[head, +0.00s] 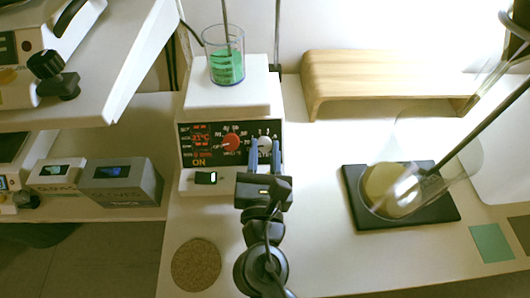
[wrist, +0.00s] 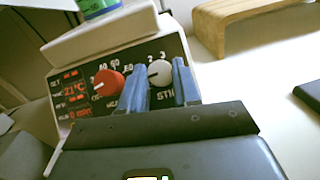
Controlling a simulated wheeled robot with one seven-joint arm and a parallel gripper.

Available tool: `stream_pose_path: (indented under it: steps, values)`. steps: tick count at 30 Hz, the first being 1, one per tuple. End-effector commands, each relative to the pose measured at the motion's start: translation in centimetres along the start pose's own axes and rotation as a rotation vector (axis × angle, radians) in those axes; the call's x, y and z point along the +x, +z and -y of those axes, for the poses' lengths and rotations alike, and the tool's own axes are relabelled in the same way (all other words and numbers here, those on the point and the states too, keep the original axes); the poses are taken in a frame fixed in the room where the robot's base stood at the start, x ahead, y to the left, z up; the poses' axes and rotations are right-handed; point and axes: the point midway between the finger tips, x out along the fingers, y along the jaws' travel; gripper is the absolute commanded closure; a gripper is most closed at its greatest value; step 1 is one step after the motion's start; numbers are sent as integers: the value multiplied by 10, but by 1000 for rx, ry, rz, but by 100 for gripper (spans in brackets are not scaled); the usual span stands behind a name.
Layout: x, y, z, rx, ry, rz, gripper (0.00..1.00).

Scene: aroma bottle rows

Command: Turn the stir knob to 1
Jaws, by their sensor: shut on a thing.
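The stir knob (head: 265,143) is a light grey dial on the right of the hotplate stirrer's dark front panel. It also shows in the wrist view (wrist: 159,71), with numbers printed around it and part of its label covered. My gripper (head: 265,158) has its two blue fingers on either side of this knob and is shut on it. The red heat knob (head: 231,142) sits just left of my left finger. The stirrer's display (wrist: 74,91) shows 21°C and a red rpm line that seems to read 0.
A beaker of green liquid (head: 227,68) with a rod in it stands on the stirrer's white top plate (head: 205,97). A wooden stand (head: 385,72) is behind right, and a flask (head: 385,185) is on a black base at right. A cork mat (head: 196,265) lies in front left.

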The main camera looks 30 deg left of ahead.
Motion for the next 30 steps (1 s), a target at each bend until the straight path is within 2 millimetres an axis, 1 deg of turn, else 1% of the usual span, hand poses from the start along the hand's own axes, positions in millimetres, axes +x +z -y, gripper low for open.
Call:
stream_pose_path:
  steps: [1, 18, 24, 30]
  values:
    - [0, -2, -1, 24, -19, 1, 99]
    - [1, 2, -6, 347, -291, 0, 99]
    - [1, 2, -7, 413, -346, 0, 99]
    - [1, 1, -7, 443, -371, 0, 99]
